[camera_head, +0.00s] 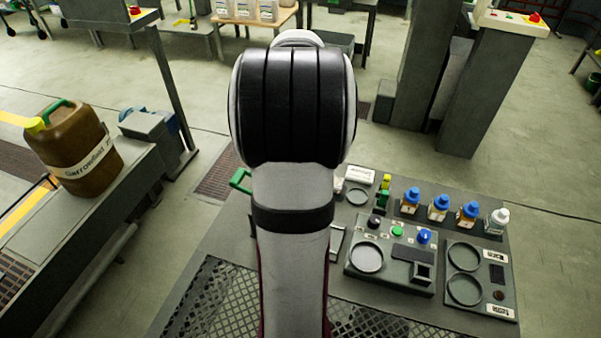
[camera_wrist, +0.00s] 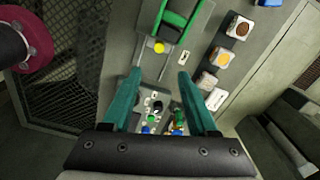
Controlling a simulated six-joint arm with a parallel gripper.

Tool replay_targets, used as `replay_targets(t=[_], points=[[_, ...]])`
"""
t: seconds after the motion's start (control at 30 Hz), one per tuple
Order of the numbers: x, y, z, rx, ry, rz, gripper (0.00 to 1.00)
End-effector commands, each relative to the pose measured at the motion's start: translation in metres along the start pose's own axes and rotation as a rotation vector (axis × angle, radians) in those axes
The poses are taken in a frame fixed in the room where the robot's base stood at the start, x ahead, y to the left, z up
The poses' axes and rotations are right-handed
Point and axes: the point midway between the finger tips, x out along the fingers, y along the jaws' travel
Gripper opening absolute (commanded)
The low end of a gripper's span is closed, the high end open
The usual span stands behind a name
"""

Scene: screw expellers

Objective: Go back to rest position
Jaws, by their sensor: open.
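My gripper (camera_wrist: 159,73) shows in the wrist view with its two teal fingers spread apart and nothing between them. Below and beyond the fingers is the grey bench with small bottles and controls (camera_wrist: 150,118). In the head view my arm rises through the middle of the picture and hides the gripper. The bench (camera_head: 225,240) lies under and to the right of the arm. I cannot tell the gripper's exact height above it.
Several blue-capped bottles (camera_head: 438,208) and a white-capped bottle (camera_head: 497,221) stand at the bench's right. A control panel (camera_head: 390,265) has a green button and knobs. A brown jug (camera_head: 75,150) stands at left. A green-framed device (camera_wrist: 178,22) shows in the wrist view.

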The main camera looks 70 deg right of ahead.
Motion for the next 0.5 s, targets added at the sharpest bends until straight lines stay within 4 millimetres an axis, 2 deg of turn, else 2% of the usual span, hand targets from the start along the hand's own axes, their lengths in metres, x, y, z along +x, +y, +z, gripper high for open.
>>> replay_targets(t=[0.3, 0.37, 0.47, 0.5], points=[[0.000, 0.000, 0.000, 0.000, 0.000, 0.000, 0.59], [-0.001, 0.003, 0.006, -0.025, -0.002, 0.000, 0.59], [-0.013, 0.030, 0.048, -0.236, -0.015, 0.001, 0.59], [-0.020, 0.052, 0.075, -0.390, -0.024, 0.002, 0.59]])
